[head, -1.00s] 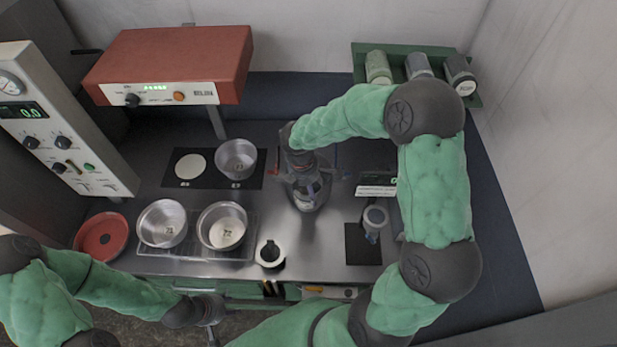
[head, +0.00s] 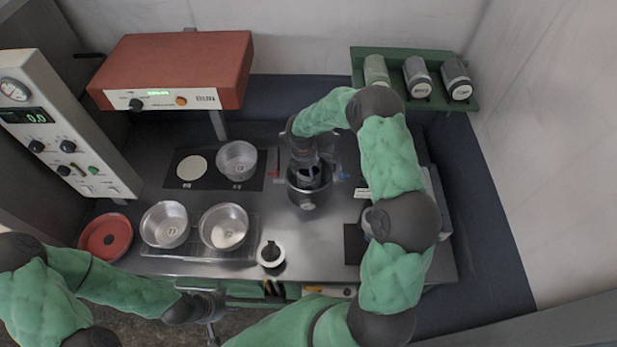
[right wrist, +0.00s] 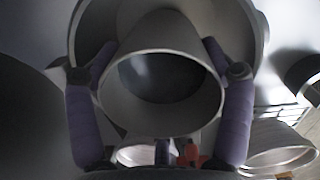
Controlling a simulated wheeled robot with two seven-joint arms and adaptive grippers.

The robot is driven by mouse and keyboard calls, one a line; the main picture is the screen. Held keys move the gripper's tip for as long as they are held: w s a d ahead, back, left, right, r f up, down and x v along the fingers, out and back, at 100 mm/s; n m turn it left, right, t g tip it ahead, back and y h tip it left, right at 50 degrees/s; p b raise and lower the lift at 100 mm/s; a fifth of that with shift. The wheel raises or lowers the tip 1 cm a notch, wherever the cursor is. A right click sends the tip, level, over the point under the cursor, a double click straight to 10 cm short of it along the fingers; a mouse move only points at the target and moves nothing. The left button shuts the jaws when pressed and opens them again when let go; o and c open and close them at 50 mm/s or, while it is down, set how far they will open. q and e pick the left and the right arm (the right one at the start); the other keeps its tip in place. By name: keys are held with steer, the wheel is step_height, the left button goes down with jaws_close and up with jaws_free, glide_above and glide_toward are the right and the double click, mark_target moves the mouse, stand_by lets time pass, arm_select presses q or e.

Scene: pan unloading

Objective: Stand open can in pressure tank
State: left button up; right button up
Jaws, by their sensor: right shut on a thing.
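The open can (right wrist: 160,90) is a grey, hollow cylinder with its mouth facing my right wrist camera. My right gripper (head: 308,174) is shut on it, with one purple finger on each side in the right wrist view. The pressure tank (head: 309,199) is a round metal pot at the centre of the bench. My right gripper holds the can at the tank's mouth; the tank's wide rim seems to surround the can in the right wrist view. How deep the can sits is hidden. My left gripper (head: 213,312) hangs in front of the bench's front edge, apart from everything.
Two metal pans (head: 165,225) (head: 224,227) stand on a rack at front left, with a red dish (head: 105,236) beside them. Another pan (head: 237,161) stands on a dark plate. A white-rimmed cup (head: 271,254) is near the front edge. A green rack (head: 440,104) holds jars at back right.

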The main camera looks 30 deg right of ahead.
steer(key=shift+f, duration=1.8)
steer(key=shift+w+d+f, duration=0.1)
steer(key=shift+f, duration=0.2)
steer(key=shift+f, duration=0.1)
steer(key=o, duration=1.4)
steer(key=r+p, duration=0.2)
steer(key=r, duration=0.2)
steer(key=a+r+p, duration=0.1)
steer(key=r+p, duration=0.1)
steer(key=r, duration=0.2)
steer(key=r+p, duration=0.2)
steer(key=r, duration=0.2)
steer(key=shift+a+p, duration=0.25)
steer(key=shift+p, duration=0.15)
